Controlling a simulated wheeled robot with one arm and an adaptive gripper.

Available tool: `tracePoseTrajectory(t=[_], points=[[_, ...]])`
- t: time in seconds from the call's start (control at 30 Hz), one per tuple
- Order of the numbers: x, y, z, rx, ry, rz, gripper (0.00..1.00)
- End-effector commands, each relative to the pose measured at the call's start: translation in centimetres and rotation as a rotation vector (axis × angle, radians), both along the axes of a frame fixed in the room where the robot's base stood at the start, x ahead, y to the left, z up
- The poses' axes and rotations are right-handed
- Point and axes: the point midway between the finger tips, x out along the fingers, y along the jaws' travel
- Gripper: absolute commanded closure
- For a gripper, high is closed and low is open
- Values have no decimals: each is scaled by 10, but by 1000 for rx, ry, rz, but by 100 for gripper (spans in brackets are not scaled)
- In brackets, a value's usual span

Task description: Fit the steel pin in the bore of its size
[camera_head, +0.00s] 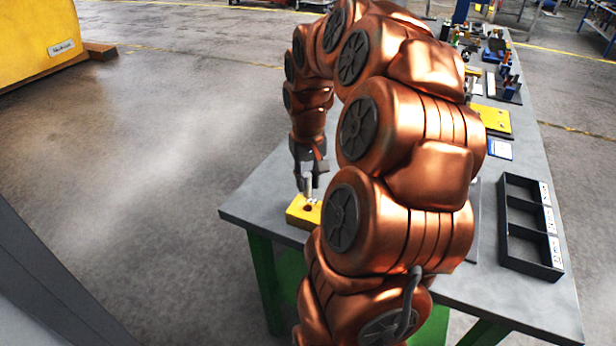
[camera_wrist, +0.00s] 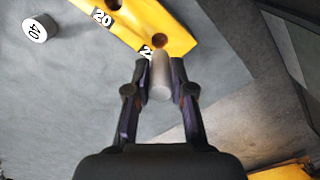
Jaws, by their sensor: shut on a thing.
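My gripper (camera_wrist: 159,68) is shut on a plain grey steel pin (camera_wrist: 160,80), which sits between its two fingertips. The head view also shows my gripper (camera_head: 310,174) and the pin (camera_head: 308,187) over the yellow block (camera_head: 297,212) at the table's near left corner. In the wrist view the yellow block (camera_wrist: 178,32) has a dark bore (camera_wrist: 158,40) just beyond the pin's end and another bore (camera_wrist: 115,4) at the top edge. One label reads 20; the label by the nearer bore is partly hidden. I cannot tell whether the pin touches the block.
A short cylinder marked 40 (camera_wrist: 36,30) is on the grey table (camera_wrist: 60,105). A black three-compartment tray (camera_head: 530,262) lies at the table's right. Another yellow piece (camera_head: 492,121) and several tools are farther back. My arm hides the table's middle in the head view.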

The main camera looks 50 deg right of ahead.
Motion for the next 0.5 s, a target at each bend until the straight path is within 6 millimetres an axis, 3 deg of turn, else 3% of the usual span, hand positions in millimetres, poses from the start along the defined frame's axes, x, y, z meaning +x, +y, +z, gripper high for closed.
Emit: tracePoseTrajectory(t=[0.2, 0.5], points=[[0, 0, -21, 0, 0, 0, 100], [0, 0, -32, 0, 1, 0, 100]])
